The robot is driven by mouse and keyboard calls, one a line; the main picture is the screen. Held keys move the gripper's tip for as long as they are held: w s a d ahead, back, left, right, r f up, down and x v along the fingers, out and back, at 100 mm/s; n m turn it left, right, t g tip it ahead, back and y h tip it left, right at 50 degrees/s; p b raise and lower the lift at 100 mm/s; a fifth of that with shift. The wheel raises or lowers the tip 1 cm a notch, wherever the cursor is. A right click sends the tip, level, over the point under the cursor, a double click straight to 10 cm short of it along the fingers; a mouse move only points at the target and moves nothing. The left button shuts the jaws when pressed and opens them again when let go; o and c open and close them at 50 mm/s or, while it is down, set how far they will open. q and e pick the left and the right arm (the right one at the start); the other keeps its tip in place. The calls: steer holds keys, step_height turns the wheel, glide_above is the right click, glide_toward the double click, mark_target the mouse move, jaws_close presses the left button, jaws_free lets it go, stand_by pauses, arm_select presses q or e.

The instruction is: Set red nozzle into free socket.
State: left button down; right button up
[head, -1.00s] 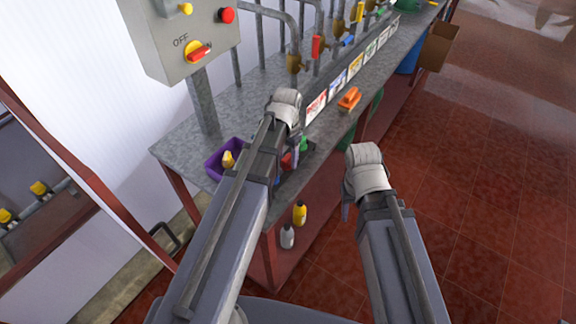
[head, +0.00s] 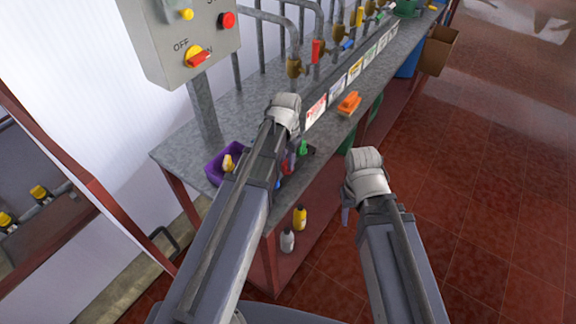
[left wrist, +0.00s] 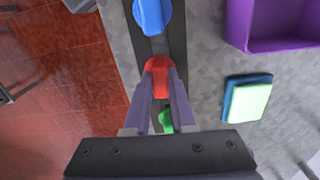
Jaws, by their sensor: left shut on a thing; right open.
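My left gripper (left wrist: 160,92) is shut on the red nozzle (left wrist: 158,68), whose rounded top shows between the fingertips in the left wrist view. The nozzle is over a dark strip on the grey bench, between a blue piece (left wrist: 152,14) and a green piece (left wrist: 166,122). In the head view my left arm covers most of the gripper, and a bit of red (head: 291,163) shows beside it. The nozzle's lower end is hidden, so I cannot tell whether it touches the strip. No free socket is clearly visible. My right gripper (head: 346,214) is open and empty, right of the bench.
Brass valves (head: 294,68) hang from pipes along the bench (head: 190,140), behind a row of labels. A grey switch box (head: 165,50) stands at left.

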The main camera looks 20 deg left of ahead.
mark_target(286, 161)
arm_select(q)
steer(key=shift+w+a+n, duration=0.1)
steer(key=shift+a+n, duration=0.1)
steer(key=shift+n, duration=0.1)
stand_by(0.4)
steer(key=shift+r, duration=0.1)
stand_by(0.4)
steer(key=shift+r+p, duration=2.2)
steer(key=shift+p, duration=0.1)
